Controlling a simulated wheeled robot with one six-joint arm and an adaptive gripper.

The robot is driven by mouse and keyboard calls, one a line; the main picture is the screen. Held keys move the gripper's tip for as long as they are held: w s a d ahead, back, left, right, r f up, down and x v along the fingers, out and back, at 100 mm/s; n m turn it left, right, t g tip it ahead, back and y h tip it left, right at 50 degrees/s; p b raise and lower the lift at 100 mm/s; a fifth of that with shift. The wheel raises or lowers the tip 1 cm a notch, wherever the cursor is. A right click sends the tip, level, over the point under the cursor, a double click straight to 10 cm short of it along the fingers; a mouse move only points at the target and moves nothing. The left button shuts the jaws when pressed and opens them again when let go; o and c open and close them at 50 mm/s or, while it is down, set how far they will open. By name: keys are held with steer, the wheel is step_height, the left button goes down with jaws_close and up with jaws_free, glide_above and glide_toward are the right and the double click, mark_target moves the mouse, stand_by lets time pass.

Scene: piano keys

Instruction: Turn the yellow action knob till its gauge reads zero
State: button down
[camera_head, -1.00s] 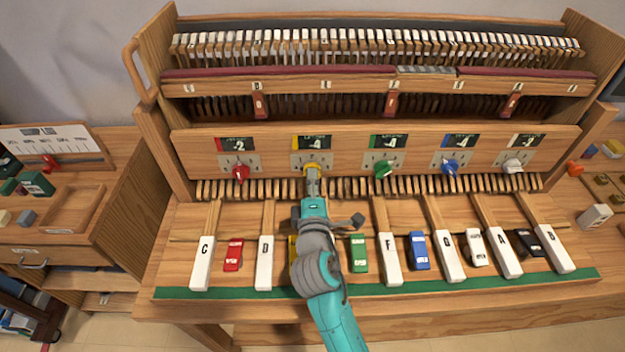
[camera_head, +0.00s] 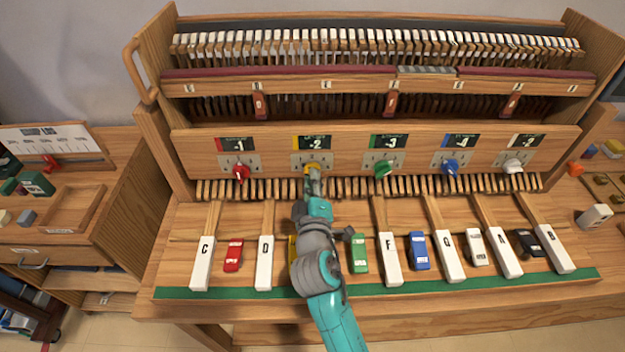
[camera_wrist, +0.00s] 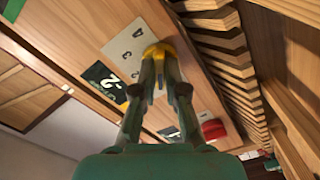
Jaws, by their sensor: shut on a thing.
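The yellow action knob (camera_head: 312,167) sits on its plate in the front panel, second from left in the head view. My gripper (camera_head: 315,180) is shut on it from the front. In the wrist view the yellow knob (camera_wrist: 158,50) shows between the fingertips of my gripper (camera_wrist: 159,62), which hide part of it. The knob's gauge (camera_head: 312,142), a dark display with a yellow edge, reads -2. The same gauge (camera_wrist: 103,82) shows in the wrist view with a 2.
A red knob (camera_head: 241,174) is left of the yellow one; green (camera_head: 383,169), blue (camera_head: 450,167) and white (camera_head: 513,166) knobs are to its right. Lettered keys and coloured blocks lie below my arm.

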steer(key=shift+m, duration=0.5)
steer(key=c, duration=1.2)
jaws_free()
steer(key=s, duration=1.2)
